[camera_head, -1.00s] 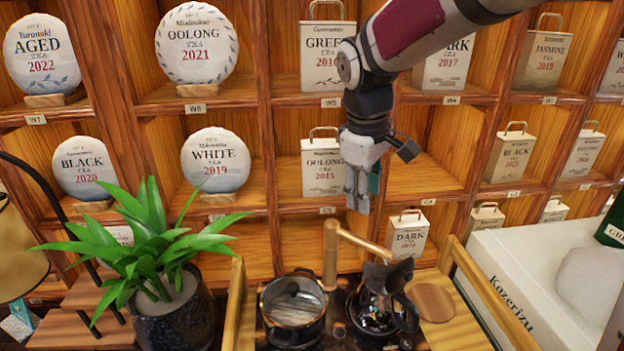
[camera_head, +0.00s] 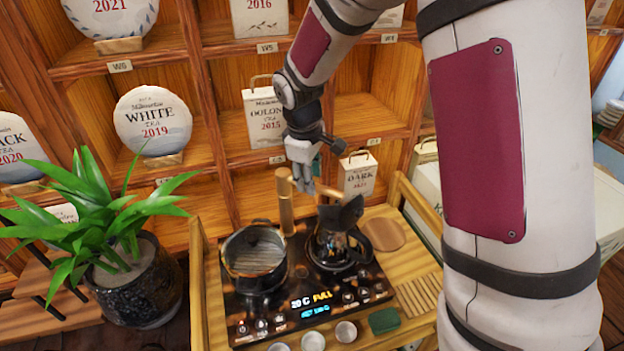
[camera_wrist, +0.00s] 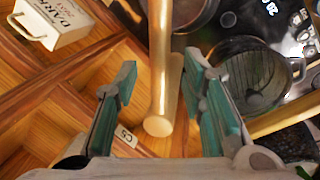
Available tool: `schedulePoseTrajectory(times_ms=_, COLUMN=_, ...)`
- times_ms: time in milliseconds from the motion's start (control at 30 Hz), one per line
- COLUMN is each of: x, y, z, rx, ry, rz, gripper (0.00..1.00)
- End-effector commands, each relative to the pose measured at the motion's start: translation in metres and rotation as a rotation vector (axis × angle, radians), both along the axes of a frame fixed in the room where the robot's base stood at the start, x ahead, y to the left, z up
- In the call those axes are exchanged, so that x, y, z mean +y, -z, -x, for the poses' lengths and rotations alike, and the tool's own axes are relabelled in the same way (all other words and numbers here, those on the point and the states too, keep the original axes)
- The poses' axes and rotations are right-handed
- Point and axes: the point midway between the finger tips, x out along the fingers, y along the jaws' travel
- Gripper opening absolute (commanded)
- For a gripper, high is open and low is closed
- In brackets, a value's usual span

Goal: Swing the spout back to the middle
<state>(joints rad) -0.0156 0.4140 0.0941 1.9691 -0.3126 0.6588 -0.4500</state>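The golden spout (camera_head: 285,205) rises as a post behind the hob, and its arm points right, over the glass kettle (camera_head: 338,245). My gripper (camera_head: 303,168) is at the spout's top, fingers pointing down. In the wrist view, my gripper (camera_wrist: 166,80) is open. The spout (camera_wrist: 160,65) runs between its two green-padded fingers, with a gap seen on both sides. Its rounded end (camera_wrist: 158,125) faces the camera. Whether a finger touches it further down cannot be told.
The black hob (camera_head: 308,293) with lit display sits on a wooden tray. Behind it is the tea shelf, with a dark tea tin (camera_head: 358,175) close to my gripper. A potted plant (camera_head: 130,265) stands left. My arm covers the right side.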

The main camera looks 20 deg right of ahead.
Motion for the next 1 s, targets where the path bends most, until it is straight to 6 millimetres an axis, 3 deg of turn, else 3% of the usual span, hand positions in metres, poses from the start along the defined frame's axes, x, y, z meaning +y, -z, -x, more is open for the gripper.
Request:
schedulePoseTrajectory(times_ms=200, x=-0.002, y=0.015, z=-0.002, rx=-0.001, ry=0.001, rz=-0.001, gripper=0.37)
schedulePoseTrajectory(times_ms=467, x=-0.002, y=0.016, z=-0.002, rx=-0.001, ry=0.001, rz=-0.001, gripper=0.37)
schedulePoseTrajectory(times_ms=500, x=-0.002, y=0.016, z=-0.002, rx=-0.001, ry=0.001, rz=-0.001, gripper=0.35)
schedulePoseTrajectory(times_ms=667, x=-0.002, y=0.016, z=-0.002, rx=-0.001, ry=0.001, rz=-0.001, gripper=0.00)
schedulePoseTrajectory(times_ms=1000, x=-0.001, y=0.016, z=-0.002, rx=-0.001, ry=0.014, rz=0.000, gripper=0.00)
